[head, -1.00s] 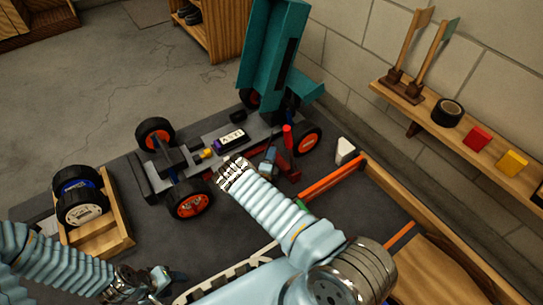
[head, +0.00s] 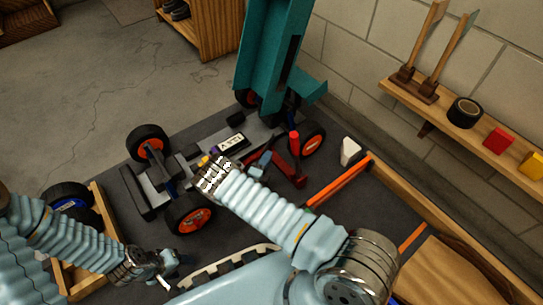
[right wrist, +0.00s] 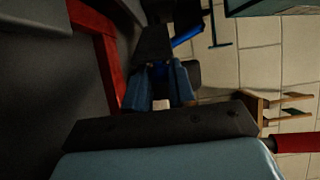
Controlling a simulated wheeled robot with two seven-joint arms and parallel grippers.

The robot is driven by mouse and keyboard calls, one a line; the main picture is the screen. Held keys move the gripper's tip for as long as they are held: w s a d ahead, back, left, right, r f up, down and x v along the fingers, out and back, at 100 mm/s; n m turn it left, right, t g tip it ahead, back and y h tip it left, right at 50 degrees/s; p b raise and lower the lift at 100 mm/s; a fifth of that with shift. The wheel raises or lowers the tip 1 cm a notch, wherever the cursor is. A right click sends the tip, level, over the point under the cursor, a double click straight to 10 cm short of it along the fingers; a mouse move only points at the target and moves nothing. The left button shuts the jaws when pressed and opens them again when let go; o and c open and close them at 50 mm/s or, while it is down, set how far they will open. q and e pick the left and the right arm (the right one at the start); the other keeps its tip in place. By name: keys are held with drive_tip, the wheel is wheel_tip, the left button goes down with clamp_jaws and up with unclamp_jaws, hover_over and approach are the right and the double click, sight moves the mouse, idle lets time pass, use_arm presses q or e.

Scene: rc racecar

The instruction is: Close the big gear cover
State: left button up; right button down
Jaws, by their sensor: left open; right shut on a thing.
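The RC car (head: 215,150) stands on the dark work mat, with its teal body shell (head: 262,55) tilted up at the rear. I cannot clearly pick out the big gear cover. My right gripper (head: 260,163) reaches over the car's near side, close to a red part (head: 288,172). In the right wrist view its two blue fingers (right wrist: 161,86) are shut on a small dark part that I cannot identify, below a dark block (right wrist: 154,44). A red bar (right wrist: 103,55) lies left of the fingers. My left gripper (head: 170,268) is open and empty in front of the car.
A wooden holder (head: 102,215) with spare wheels (head: 70,195) is at the left. An orange strip (head: 340,182) and a white bottle-like object (head: 349,151) lie right of the car. A wall shelf (head: 440,112) holds tools and tape. The mat between the car and orange strip has some bare room.

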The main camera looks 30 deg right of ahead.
drive_tip(key=c, duration=1)
unclamp_jaws()
drive_tip(key=shift+o, duration=0.2)
drive_tip(key=p+v, duration=0.1)
drive_tip(key=v, duration=0.6)
drive_tip(key=shift+s+a, duration=0.15)
drive_tip(key=shift+a, duration=0.1)
